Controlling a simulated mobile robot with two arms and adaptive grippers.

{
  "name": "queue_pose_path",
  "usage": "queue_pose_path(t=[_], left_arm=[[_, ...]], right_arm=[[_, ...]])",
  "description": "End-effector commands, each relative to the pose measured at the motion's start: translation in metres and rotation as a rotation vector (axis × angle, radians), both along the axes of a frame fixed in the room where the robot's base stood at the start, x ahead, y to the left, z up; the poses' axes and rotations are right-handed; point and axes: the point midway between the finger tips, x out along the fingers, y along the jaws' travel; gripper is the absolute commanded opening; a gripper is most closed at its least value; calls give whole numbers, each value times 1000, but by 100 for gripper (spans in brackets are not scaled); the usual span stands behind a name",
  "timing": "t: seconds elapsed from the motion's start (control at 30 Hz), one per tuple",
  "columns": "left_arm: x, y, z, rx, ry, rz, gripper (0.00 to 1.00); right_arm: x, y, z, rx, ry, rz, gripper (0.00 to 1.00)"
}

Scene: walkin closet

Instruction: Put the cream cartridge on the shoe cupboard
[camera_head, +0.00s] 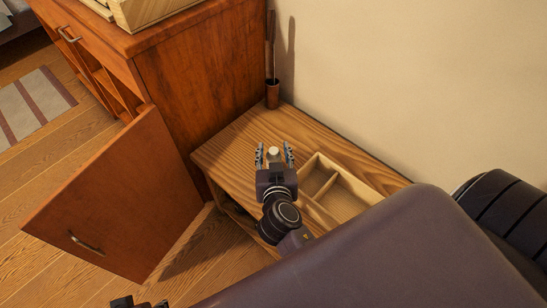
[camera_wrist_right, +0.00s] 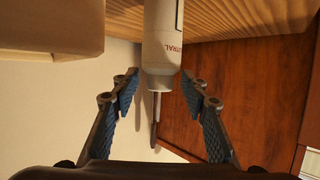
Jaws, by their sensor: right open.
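The cream cartridge (camera_head: 273,151) is a small pale cylinder standing on the low light-wood bench (camera_head: 230,150). In the right wrist view the cartridge (camera_wrist_right: 162,45) is white with red lettering and appears upside down. My right gripper (camera_head: 274,154) is open, with a finger on either side of the cartridge and gaps between. It also shows in the wrist view (camera_wrist_right: 160,105). A red-brown wooden cupboard (camera_head: 205,90), taller than the bench, stands at the back left; it looks like the shoe cupboard. A dark piece of my left gripper (camera_head: 138,303) shows at the bottom edge.
The cupboard's door (camera_head: 120,200) hangs open in front of the bench. A divided wooden tray (camera_head: 345,198) lies right of my right gripper. A dark holder with a long handle (camera_head: 272,92) stands at the wall. A wooden box (camera_head: 145,12) sits on the cupboard.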

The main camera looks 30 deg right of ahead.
Motion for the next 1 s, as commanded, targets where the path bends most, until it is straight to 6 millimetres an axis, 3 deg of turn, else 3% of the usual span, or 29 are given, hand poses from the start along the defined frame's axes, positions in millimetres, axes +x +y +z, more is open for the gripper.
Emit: queue_pose_path(t=[0.13, 0.5, 1.0], left_arm=[[0, 0, 0, 0, 0, 0, 40], [0, 0, 0, 1, -1, 0, 40], [1, 0, 0, 0, -2, 0, 40]], right_arm=[[0, 0, 0, 0, 0, 0, 40], [0, 0, 0, 0, 1, 0, 0], [0, 0, 1, 1, 0, 0, 0]])
